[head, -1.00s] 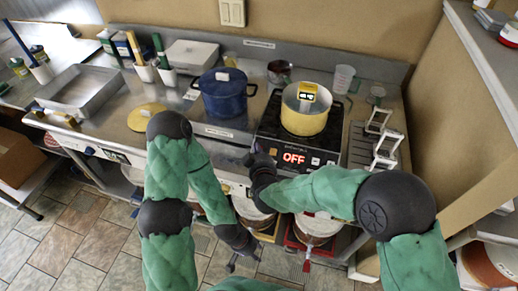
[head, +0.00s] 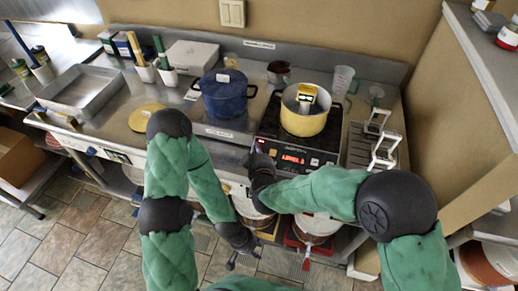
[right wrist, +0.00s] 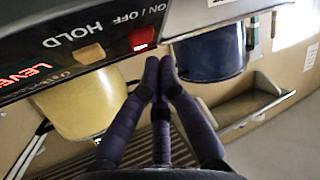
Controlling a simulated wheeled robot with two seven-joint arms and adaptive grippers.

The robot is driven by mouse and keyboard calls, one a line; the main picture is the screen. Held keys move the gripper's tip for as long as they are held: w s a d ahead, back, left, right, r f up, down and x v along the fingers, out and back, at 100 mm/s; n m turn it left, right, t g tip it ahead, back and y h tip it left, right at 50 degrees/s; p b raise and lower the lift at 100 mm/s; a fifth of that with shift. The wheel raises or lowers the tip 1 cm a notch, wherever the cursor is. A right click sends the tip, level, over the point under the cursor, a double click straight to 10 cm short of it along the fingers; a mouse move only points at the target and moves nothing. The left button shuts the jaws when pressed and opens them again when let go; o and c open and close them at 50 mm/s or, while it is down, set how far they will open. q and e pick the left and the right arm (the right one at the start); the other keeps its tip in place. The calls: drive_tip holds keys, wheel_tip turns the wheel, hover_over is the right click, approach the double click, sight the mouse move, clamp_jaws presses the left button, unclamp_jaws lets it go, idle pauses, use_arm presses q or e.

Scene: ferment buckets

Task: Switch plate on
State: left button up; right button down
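The black hot plate (head: 270,150) stands on the counter with a yellow pot (head: 303,122) on it. Its front display (head: 293,158) shows small red characters I cannot read. In the right wrist view, the panel has a lit red button (right wrist: 142,39) by the "ON / OFF" label and a tan button (right wrist: 88,53) by "HOLD". My right gripper (right wrist: 160,64) has its fingertips together, close beside the red button; I cannot tell if they touch it. In the head view it is at the panel's left end (head: 257,158). My left gripper (head: 244,262) hangs low before the counter, fingers apart and empty.
A blue pot (head: 224,95) stands left of the plate, and a white wire rack (head: 383,150) to its right. A thermometer with a yellow display (head: 306,92) is at the yellow pot. Buckets (head: 316,226) stand under the counter. A shelf (head: 480,60) bounds the right side.

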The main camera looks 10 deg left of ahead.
drive_tip(key=s+r+p, duration=0.2)
drive_tip(key=r+p, duration=0.1)
drive_tip(key=s+r+p, duration=0.1)
drive_tip(key=r, duration=0.1)
drive_tip(key=shift+r+p, duration=0.1)
drive_tip(key=shift+p, duration=0.2)
drive_tip(key=shift+w, duration=0.1)
idle(0.7)
